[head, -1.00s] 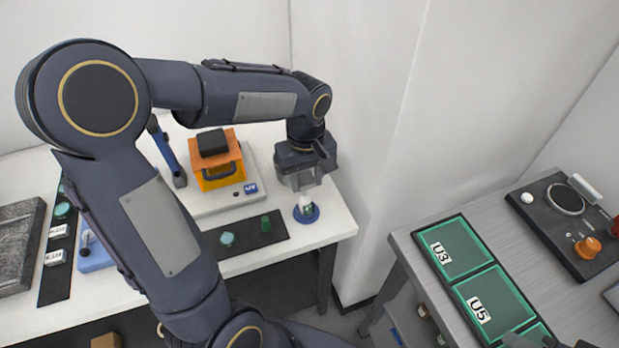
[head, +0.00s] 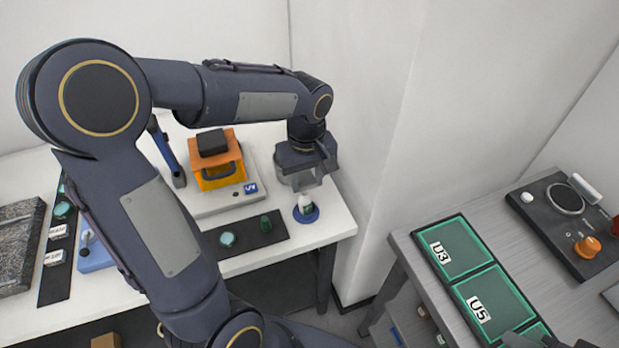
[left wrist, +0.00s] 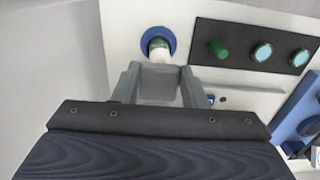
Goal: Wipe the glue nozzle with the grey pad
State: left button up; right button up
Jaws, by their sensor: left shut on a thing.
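The glue bottle (head: 305,205), small and white with a green label, stands upright on a round blue base (head: 314,217) near the table's right end. In the left wrist view the bottle (left wrist: 159,46) shows just beyond the fingertips. My left gripper (head: 307,182) is above and slightly behind the bottle. It is shut on a grey block, which looks like the grey pad (left wrist: 160,82), between its fingers in the left wrist view. The pad partly hides the bottle there, and I cannot tell whether they touch. A small grey part at the head view's bottom right may be my right gripper (head: 522,340).
A black strip (head: 262,239) with a green knob (head: 265,223) and a teal disc (head: 227,239) lies left of the bottle. An orange device (head: 217,172) stands behind. A wall corner is close on the right.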

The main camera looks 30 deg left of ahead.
pick_arm(q)
jog(key=shift+a, duration=0.25)
jog(key=shift+d, duration=0.1)
jog(key=shift+d, duration=0.6)
jog(key=shift+a, duration=0.7)
jog(key=shift+d, duration=0.15)
jog(key=shift+d+f, duration=0.1)
jog(key=shift+d, duration=0.45)
